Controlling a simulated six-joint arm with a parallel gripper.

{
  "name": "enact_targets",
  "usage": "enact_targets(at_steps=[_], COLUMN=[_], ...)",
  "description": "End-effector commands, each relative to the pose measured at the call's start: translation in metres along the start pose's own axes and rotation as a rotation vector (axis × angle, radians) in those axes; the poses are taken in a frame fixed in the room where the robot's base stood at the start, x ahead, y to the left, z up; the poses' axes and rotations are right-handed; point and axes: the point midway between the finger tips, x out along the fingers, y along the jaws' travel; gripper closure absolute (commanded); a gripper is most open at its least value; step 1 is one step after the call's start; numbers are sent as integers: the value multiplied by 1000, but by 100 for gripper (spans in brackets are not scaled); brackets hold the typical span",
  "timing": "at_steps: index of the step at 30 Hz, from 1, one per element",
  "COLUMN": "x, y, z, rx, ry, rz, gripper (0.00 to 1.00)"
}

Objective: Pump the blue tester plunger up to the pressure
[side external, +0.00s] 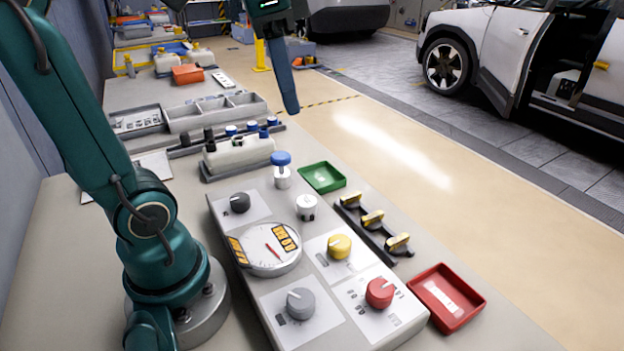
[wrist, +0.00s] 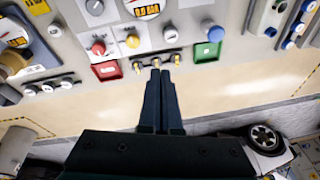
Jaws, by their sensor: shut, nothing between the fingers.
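The blue tester plunger (side external: 281,158) stands upright on a white cylinder at the far end of the grey panel. In the wrist view its blue top (wrist: 216,33) shows right of the fingers, behind the green tray. My gripper (side external: 294,110) is shut and empty, pointing down, high above the bench and apart from the plunger. In the wrist view the gripper (wrist: 160,72) has its fingers together, over the bench edge.
A red tray (side external: 446,298) lies at the near right.

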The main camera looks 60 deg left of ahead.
Motion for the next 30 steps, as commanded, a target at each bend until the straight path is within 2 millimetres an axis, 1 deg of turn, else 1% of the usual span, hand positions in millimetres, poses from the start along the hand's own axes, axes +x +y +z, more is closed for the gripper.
enact_targets(at_steps=[1,3,10,14,18,21,24,26,30], x=[-3,-6,-10,-4,7,17,26,31,32], y=[-10,-21,-63,-91,-121,-138,-148,-151,-154], z=[-5,-10,-20,-21,-18,-15,-10,-7,-4], rx=[-6,-10,-43,-85,-148,-195,-229,-243,-259], ry=[-18,-42,-117,-155,-186,-199,-217,-228,-233], rz=[2,6,29,45,59,62,74,85,87], gripper=[100,100,100,100,100,100,100,100,100])
